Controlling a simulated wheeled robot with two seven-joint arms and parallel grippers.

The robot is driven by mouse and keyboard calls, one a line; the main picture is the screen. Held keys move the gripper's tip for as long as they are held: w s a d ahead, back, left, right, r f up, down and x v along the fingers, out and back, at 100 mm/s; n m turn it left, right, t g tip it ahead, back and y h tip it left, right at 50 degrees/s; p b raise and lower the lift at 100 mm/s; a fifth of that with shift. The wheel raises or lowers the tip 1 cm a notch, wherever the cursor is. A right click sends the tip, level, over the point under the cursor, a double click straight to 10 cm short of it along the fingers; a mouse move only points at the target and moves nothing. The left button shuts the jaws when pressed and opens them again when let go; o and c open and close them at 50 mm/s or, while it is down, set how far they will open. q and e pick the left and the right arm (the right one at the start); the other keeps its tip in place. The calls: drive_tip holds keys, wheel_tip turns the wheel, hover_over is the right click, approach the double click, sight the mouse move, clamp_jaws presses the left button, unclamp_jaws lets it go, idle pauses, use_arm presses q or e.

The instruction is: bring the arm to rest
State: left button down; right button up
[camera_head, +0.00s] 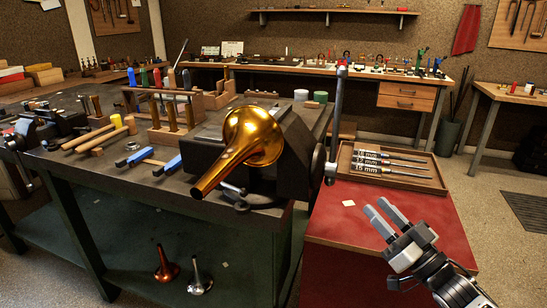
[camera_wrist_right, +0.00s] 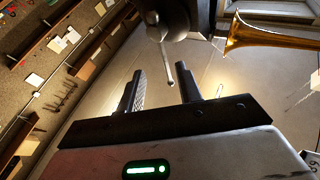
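My right gripper (camera_head: 374,205) is open and empty above the red bench top, at the lower right of the head view. In the right wrist view its two fingers (camera_wrist_right: 159,82) stand apart with nothing between them. A brass horn bell (camera_head: 258,137) sits at the dark vise (camera_head: 295,145) on the workbench, left of the gripper and apart from it. The bell also shows at the upper right of the right wrist view (camera_wrist_right: 268,38). How the vise holds it is hidden. My left gripper is not in view.
A wooden tray (camera_head: 432,184) with several labelled rods lies behind my right gripper on the red bench (camera_head: 345,228). The upright vise handle (camera_head: 335,125) stands to its left. Hammers and handled tools cover the left workbench. Two small bells (camera_head: 167,264) stand on the lower shelf.

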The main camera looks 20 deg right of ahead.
drive_tip(key=shift+f, duration=0.1)
drive_tip(key=s+a+f+m+g+h, duration=0.1)
drive_tip(key=s+a+f+g+h, duration=0.1)
drive_tip(key=a+f, duration=0.35)
drive_tip(key=s+a+f+g+h, duration=0.1)
drive_tip(key=a+f+g, duration=0.25)
drive_tip(key=f, duration=0.35)
drive_tip(key=s+a+f+g, duration=0.2)
drive_tip(key=s+a+f, duration=0.2)
drive_tip(key=a, duration=0.3)
drive_tip(key=s+a+f+n+g, duration=0.1)
drive_tip(key=s+a+f+g, duration=0.2)
drive_tip(key=s+a+f, duration=0.2)
drive_tip(key=s+a, duration=0.1)
drive_tip(key=a, duration=0.2)
drive_tip(key=shift+a+n+g+y, duration=0.3)
drive_tip(key=shift+g+y, duration=0.05)
drive_tip(key=shift+y, duration=0.05)
drive_tip(key=shift+f, duration=0.1)
